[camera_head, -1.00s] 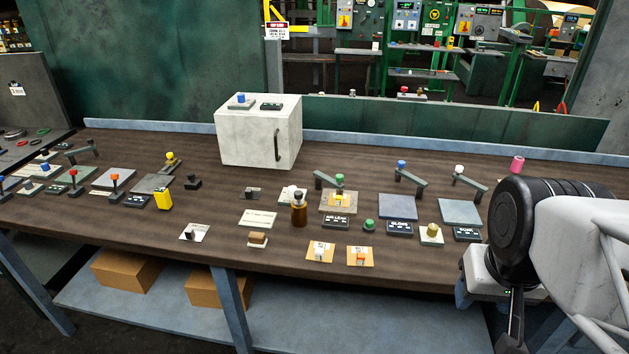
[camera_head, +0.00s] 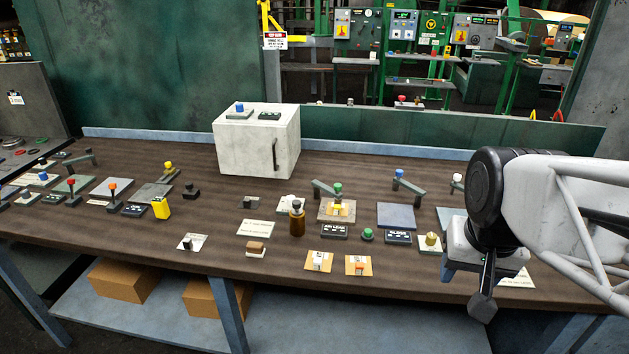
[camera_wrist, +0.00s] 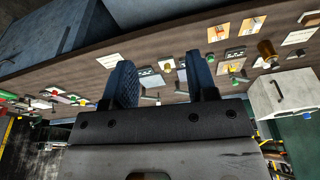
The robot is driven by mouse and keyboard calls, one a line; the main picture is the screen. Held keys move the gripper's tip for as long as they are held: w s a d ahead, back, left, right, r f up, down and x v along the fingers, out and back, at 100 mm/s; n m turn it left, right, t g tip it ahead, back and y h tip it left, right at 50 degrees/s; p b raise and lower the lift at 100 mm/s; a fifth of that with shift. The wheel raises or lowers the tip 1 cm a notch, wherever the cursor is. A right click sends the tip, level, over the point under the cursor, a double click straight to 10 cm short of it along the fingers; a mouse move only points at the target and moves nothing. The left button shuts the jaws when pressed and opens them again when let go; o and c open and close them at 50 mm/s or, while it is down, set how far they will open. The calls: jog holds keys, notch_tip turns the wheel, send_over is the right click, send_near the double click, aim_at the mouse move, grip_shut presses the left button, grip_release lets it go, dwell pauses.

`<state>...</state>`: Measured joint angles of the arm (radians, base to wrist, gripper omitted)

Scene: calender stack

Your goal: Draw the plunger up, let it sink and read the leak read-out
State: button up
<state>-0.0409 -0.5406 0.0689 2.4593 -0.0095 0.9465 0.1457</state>
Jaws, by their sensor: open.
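The read-out lettered AIR LEAK (camera_head: 334,232) is a small dark box near the middle of the bench. My gripper (camera_head: 484,302) hangs at the right front, well away from these. In the wrist view my gripper's two dark fingers (camera_wrist: 163,80) stand apart with nothing between them. The digits on the read-out are too small to read.
A dark bottle (camera_head: 297,221) stands just left of the read-out. A green button (camera_head: 367,234), another dark display (camera_head: 398,237) and a gold knob (camera_head: 431,240) lie to its right. A white box (camera_head: 245,145) stands behind. Two orange cards (camera_head: 357,266) lie at the front.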

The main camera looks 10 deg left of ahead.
jog(key=w+a+r+m, duration=0.2)
jog(key=w+a, duration=0.4)
jog(key=w, duration=0.5)
jog(key=m+g, duration=0.2)
jog(key=m, duration=0.4)
send_near(297, 202)
jog(key=shift+d+f, duration=0.4)
jog(key=shift+d, duration=0.05)
jog(key=shift+w+a+f, duration=0.2)
jog(key=shift+a+f, duration=0.05)
jog(key=shift+a, duration=0.25)
jog(key=shift+f, duration=0.2)
jog(key=shift+f, duration=3.75)
jog(key=shift+c, duration=0.3)
